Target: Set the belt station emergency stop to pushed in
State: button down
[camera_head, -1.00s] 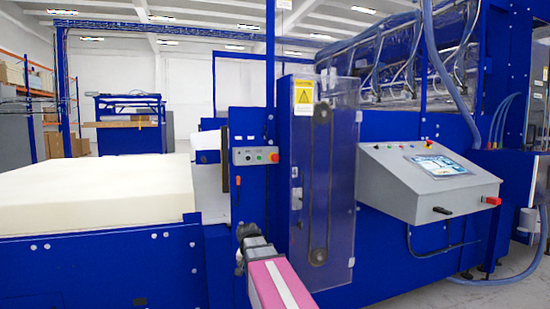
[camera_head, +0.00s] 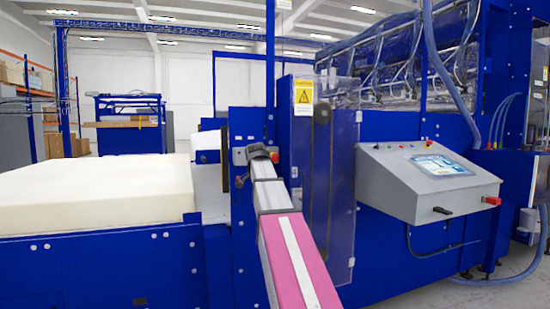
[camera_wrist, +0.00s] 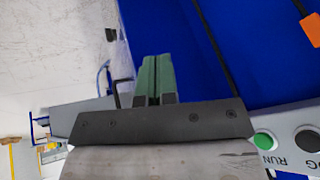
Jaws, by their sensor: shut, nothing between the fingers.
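The belt station's small grey control box (camera_head: 240,156) is on the blue machine front in the head view, partly covered by the end of my arm. The red emergency stop button (camera_head: 276,158) shows at the box's right end, just right of my wrist; I cannot tell how far in it is. In the wrist view the box (camera_wrist: 283,122) enters at the lower right with a green RUN button (camera_wrist: 264,141) and a dark button (camera_wrist: 308,138). The red button is not seen there. My gripper (camera_wrist: 153,58) has its green fingers together, empty, apart from the visible buttons.
A clear guard with a yellow warning label (camera_head: 303,95) stands right of the box. A grey console (camera_head: 425,185) with a screen is farther right. A white foam block (camera_head: 95,195) lies on the left. An orange piece (camera_wrist: 311,28) shows in the wrist view's upper right.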

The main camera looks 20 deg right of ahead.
aim_at(275, 156)
jog(key=d+r+m, duration=0.2)
jog(key=r, duration=0.8)
jog(key=s+d+r+m+t+h, duration=0.1)
jog(key=d+r+m, duration=0.1)
jog(key=r, duration=0.7)
jog(key=shift+r, duration=0.35)
jog(key=shift+d, duration=0.1)
jog(key=x, duration=0.3)
jog(key=w+x, duration=0.1)
jog(key=x, duration=0.3)
jog(key=w+r+x, duration=0.1)
jog(key=x, duration=0.3)
jog(key=shift+w, duration=0.8)
